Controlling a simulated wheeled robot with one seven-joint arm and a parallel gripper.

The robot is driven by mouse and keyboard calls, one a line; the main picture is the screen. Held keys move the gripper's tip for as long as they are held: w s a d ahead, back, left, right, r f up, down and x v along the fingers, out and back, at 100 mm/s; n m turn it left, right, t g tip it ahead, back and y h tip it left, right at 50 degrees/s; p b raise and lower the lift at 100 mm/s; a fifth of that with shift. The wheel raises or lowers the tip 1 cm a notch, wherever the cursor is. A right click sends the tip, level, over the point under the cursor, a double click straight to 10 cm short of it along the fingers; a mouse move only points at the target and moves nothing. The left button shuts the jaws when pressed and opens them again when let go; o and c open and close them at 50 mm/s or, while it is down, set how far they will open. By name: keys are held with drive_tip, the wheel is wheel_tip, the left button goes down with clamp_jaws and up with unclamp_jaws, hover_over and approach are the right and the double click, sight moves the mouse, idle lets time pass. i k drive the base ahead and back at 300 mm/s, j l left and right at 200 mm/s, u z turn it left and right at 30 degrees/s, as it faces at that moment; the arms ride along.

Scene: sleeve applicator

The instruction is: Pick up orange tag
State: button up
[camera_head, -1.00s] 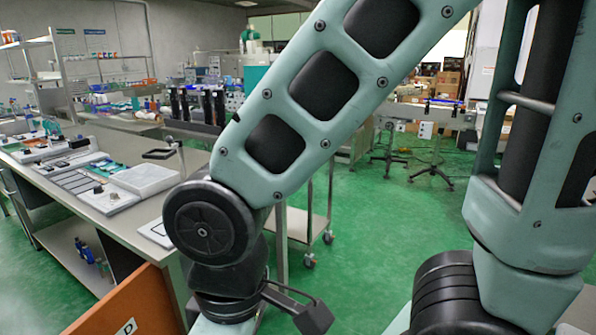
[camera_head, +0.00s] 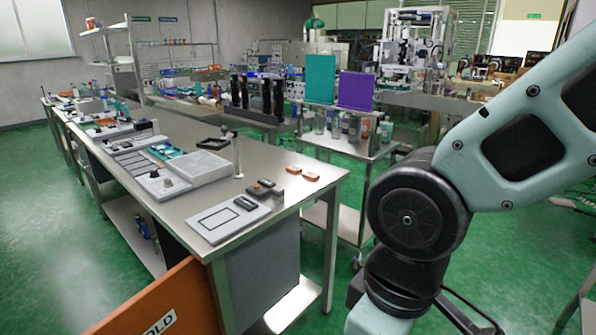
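Two small orange tags lie on the near right end of the long grey workbench (camera_head: 296,205), one a little left (camera_head: 293,169) and one right of it (camera_head: 310,176). Both lie flat, apart from each other, with bare bench around them. My arm stands at the right of the picture, to the right of the bench end and apart from the tags. My gripper is not in the picture.
A grey plate (camera_head: 228,219) and small dark blocks (camera_head: 264,188) lie left of the tags. A thin post (camera_head: 238,158) and white tray (camera_head: 196,168) stand behind. An orange panel (camera_head: 165,303) is at lower left. A cart (camera_head: 345,145) stands beyond the bench.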

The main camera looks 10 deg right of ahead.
sight(292, 169)
drive_tip(key=i+l+u, duration=0.15)
drive_tip(key=i+l, duration=0.25)
drive_tip(key=i+l+u, duration=0.1)
drive_tip(key=i+l, duration=0.35)
drive_tip(key=i+l+u, duration=0.15)
drive_tip(key=i+l, duration=0.35)
drive_tip(key=i+l+u, duration=0.15)
drive_tip(key=i+l, duration=0.35)
drive_tip(key=i+l+u, duration=0.15)
drive_tip(key=i+l, duration=0.25)
drive_tip(key=l, duration=0.25)
